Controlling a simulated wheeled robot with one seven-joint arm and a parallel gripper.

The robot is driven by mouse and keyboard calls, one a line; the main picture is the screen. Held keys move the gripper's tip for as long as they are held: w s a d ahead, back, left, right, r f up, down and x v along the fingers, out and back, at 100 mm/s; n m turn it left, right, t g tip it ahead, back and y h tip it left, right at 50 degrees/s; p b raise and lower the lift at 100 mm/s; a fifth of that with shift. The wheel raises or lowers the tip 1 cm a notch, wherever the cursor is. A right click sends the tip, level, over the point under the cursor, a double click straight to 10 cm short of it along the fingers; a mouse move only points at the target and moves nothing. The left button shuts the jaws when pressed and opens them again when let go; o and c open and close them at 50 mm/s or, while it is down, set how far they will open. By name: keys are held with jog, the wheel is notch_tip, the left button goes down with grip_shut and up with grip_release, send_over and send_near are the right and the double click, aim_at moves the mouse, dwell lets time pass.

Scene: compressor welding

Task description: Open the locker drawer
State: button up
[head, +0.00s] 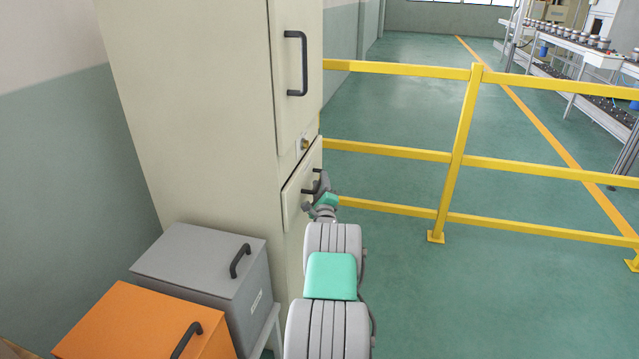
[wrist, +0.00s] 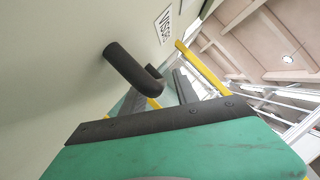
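The beige locker (head: 205,110) stands at the left in the head view. Its drawer (head: 297,200) is low on the front, below a taller door. The drawer's dark handle (head: 318,182) is partly covered by my gripper (head: 322,196). In the wrist view, the dark bent handle (wrist: 130,66) sticks out from the pale front. I cannot tell whether the drawer stands slightly out.
The upper locker door has its own dark handle (head: 297,63). A grey box (head: 200,262) and an orange box (head: 140,325) sit at the lower left beside the locker. A yellow railing (head: 455,155) runs behind my arm.

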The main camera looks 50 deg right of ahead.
jog(key=shift+c, duration=0.5)
grip_shut()
dwell(0.9)
